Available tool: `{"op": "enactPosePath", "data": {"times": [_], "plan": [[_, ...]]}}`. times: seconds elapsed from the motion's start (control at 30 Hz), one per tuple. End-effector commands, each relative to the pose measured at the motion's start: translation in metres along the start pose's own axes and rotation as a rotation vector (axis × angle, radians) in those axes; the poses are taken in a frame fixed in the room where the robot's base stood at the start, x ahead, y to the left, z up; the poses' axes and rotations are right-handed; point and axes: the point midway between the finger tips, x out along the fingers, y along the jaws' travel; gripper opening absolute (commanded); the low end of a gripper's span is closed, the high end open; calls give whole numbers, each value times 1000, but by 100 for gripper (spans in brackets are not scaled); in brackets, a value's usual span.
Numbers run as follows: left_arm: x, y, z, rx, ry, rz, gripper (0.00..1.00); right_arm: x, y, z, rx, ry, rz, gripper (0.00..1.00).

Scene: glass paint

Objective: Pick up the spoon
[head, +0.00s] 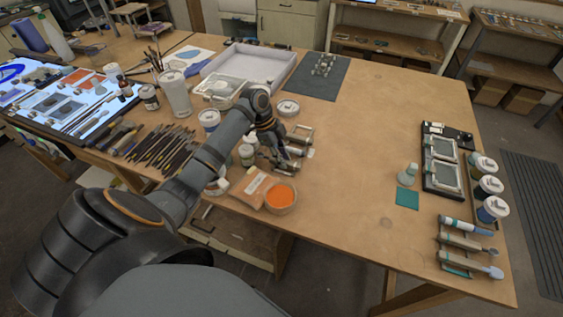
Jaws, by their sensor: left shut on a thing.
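My left gripper (284,153) reaches in from the left over the middle of the workbench (350,180). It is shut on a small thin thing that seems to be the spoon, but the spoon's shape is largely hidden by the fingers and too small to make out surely. Small tools lie close around and under the fingertips. A bowl of orange powder (281,197) stands just in front of the gripper, beside a bag with a pale label (250,186). My right gripper is not in view.
Jars (209,120) and many brushes and tools (158,148) crowd the left. A white tray (245,65) and dark mat (318,76) lie at the back. The bench between is clear.

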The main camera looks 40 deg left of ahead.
Motion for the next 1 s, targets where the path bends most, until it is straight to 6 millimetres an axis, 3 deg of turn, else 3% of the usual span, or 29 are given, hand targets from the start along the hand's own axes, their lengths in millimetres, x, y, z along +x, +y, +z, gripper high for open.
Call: {"op": "enactPosePath", "data": {"times": [0.33,0.73,1.0], "plan": [[-5,-1,-2,1,-1,-3,0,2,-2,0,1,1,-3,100],[-79,-1,-33,2,0,-4,0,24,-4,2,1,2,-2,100],[-93,0,-39,0,0,0,0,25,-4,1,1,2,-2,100]]}}
